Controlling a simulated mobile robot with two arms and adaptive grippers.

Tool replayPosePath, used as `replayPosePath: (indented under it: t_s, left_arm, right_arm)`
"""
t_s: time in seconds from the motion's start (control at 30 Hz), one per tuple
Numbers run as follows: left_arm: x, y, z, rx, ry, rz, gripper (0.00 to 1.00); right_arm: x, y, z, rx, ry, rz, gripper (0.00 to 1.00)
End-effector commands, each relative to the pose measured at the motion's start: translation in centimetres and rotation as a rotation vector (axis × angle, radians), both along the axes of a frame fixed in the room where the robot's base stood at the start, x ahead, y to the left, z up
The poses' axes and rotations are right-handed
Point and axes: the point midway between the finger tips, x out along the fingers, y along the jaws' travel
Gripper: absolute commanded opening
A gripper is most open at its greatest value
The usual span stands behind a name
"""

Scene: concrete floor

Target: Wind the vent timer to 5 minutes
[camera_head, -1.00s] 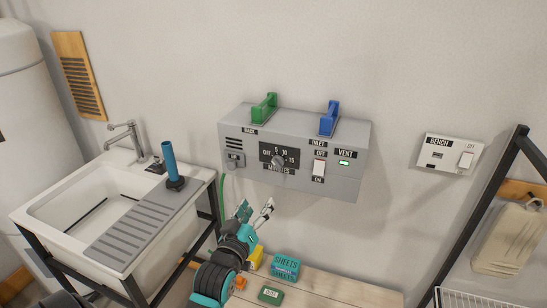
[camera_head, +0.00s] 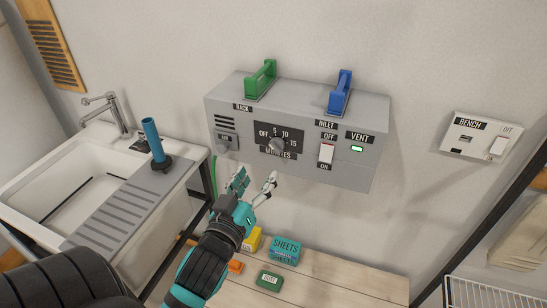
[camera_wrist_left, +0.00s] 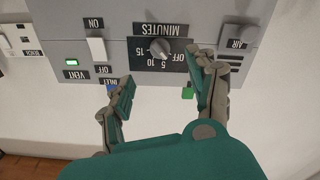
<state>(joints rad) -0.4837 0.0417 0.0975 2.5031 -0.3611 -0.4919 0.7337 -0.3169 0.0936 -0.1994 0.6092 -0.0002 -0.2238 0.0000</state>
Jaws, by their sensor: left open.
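The vent timer is a small grey knob (camera_head: 277,145) on a black dial plate marked OFF, 5, 10, 15 and MINUTES. It sits on the front of a grey wall box (camera_head: 225,108). In the left wrist view the knob (camera_wrist_left: 160,48) and its labels appear upside down; which mark it points at is too small to tell. My left gripper (camera_head: 255,181) is open and empty, below and slightly left of the knob in the head view. Its spread fingers also show in the left wrist view (camera_wrist_left: 165,78), apart from the knob. My right gripper is out of view.
The box also carries a white INLET switch (camera_head: 326,152), a lit green VENT lamp (camera_head: 357,149), an AIR fitting (camera_head: 226,142), and green (camera_head: 262,78) and blue (camera_head: 340,92) handles on top. A wooden bench (camera_head: 340,288) with small boxes lies below; a sink (camera_head: 70,180) stands left.

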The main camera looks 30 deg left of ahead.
Motion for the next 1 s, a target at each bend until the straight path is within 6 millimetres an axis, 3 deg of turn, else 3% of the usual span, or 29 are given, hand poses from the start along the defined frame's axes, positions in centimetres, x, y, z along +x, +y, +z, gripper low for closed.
replayPosePath:
  t_s: [0.1,0.23,0.5,0.7,0.97,1.0]
  left_arm:
    - [2.3,0.5,-0.2,0.004,-0.005,0.0,0.59]
    - [5.1,1.3,0.5,0.003,0.001,0.001,0.59]
    - [9.3,2.2,0.2,0.001,0.003,0.0,0.59]
    - [10.4,2.5,0.0,-0.001,0.002,0.0,0.59]
    - [10.4,2.5,0.0,-0.001,0.002,0.0,0.59]
    - [10.4,2.5,0.0,-0.001,0.002,0.0,0.53]
  right_arm:
    - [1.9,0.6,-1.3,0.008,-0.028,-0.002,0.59]
    - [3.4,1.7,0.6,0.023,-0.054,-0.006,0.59]
    - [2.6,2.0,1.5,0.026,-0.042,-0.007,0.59]
    - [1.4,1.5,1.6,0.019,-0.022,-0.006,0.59]
    - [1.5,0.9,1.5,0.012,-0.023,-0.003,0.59]
    - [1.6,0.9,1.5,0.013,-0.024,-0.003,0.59]
